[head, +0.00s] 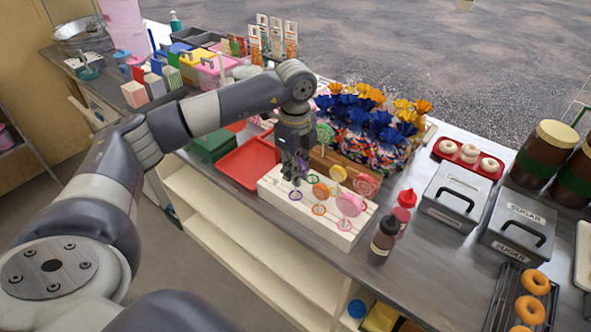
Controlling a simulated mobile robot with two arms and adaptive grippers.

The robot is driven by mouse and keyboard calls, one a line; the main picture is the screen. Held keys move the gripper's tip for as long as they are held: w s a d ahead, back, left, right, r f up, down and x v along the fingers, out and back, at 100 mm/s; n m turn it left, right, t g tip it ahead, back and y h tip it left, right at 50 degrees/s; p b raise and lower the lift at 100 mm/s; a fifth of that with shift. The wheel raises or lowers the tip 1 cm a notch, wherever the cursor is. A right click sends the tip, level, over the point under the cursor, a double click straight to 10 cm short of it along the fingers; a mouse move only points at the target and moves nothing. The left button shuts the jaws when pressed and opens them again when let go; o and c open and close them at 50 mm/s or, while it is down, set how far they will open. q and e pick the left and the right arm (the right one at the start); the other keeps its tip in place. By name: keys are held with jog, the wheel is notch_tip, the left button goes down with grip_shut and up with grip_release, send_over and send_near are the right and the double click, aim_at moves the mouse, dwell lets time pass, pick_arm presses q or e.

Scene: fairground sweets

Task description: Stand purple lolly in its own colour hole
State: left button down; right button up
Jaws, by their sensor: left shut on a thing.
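My left gripper (294,175) points down over the back left part of a white lolly stand (282,197), shut on the purple lolly (303,163). Only a little purple shows among the fingers, and the rest of the lolly is hidden. A purple-ringed hole (295,196) shows on the stand just below the fingers. I cannot tell whether the stick is in a hole. Orange (320,190), yellow (338,174) and pink (349,204) lollies stand upright in the stand, with coloured rings around holes. My right gripper is out of view.
A red tray (247,163) lies left of the stand. Wrapped sweet bags (372,140) crowd behind it. A dark bottle (384,238) and a red bottle (404,205) stand to its right. The counter's front edge runs close to the stand.

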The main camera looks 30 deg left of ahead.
pick_arm(q)
jog(key=shift+f+b, duration=0.8)
jog(key=shift+f, duration=0.35)
jog(key=c, duration=1.5)
grip_release()
jog(key=o, duration=0.6)
jog(key=shift+c, duration=0.2)
